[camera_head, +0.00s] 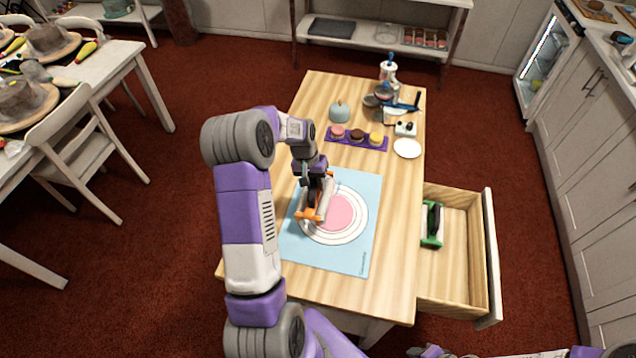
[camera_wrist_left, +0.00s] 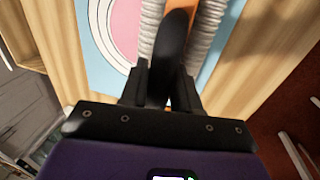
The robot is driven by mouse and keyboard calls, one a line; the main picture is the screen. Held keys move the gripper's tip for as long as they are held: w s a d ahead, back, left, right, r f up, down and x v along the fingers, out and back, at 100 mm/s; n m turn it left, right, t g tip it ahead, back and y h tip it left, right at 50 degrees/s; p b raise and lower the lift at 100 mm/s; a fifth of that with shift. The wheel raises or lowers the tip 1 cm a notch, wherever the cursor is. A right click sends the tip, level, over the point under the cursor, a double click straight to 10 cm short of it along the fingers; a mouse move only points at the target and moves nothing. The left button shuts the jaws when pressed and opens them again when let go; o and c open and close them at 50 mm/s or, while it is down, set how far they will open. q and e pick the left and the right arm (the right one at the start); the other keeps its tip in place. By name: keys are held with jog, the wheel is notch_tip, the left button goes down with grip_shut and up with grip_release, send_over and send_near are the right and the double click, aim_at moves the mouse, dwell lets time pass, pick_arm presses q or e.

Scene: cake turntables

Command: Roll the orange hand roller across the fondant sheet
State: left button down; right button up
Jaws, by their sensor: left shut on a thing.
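The orange hand roller (camera_head: 307,214) is over the left part of the pink fondant sheet (camera_head: 341,212), which lies flat as a disc on a light-blue mat with white rings (camera_head: 362,258). My left gripper (camera_head: 316,182) points down and is shut on the roller's black handle. In the left wrist view the black handle (camera_wrist_left: 173,45) stands between the fingers, with ribbed grey rolls on either side and the pink sheet (camera_wrist_left: 122,18) at upper left. I cannot tell whether the rolls touch the sheet.
A purple tray (camera_head: 344,142) with coloured round items, a white plate (camera_head: 407,148), a pale-blue domed item (camera_head: 339,112) and tools stand at the table's back. An open drawer (camera_head: 458,284) on the right holds a green-handled tool (camera_head: 431,224). The table front is clear.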

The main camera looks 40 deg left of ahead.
aim_at(329, 199)
pick_arm(q)
jog(key=shift+w+d+f, duration=0.1)
jog(key=shift+w+d, duration=0.4)
jog(key=shift+d, duration=0.35)
jog(key=shift+w+d+f, duration=0.1)
jog(key=shift+w+d, duration=0.35)
jog(key=shift+d, duration=0.45)
jog(key=shift+w+d, duration=0.5)
jog(key=shift+d, duration=0.35)
jog(key=shift+f+b, duration=0.2)
jog(key=shift+b, duration=0.1)
jog(key=shift+f+b, duration=1.25)
jog(key=shift+f, duration=0.5)
jog(key=shift+f, duration=0.15)
jog(key=shift+s, duration=0.1)
jog(key=shift+s+a, duration=0.2)
jog(key=shift+a, duration=0.05)
jog(key=shift+a+f, duration=0.1)
jog(key=shift+s+a, duration=0.3)
jog(key=shift+s, duration=0.05)
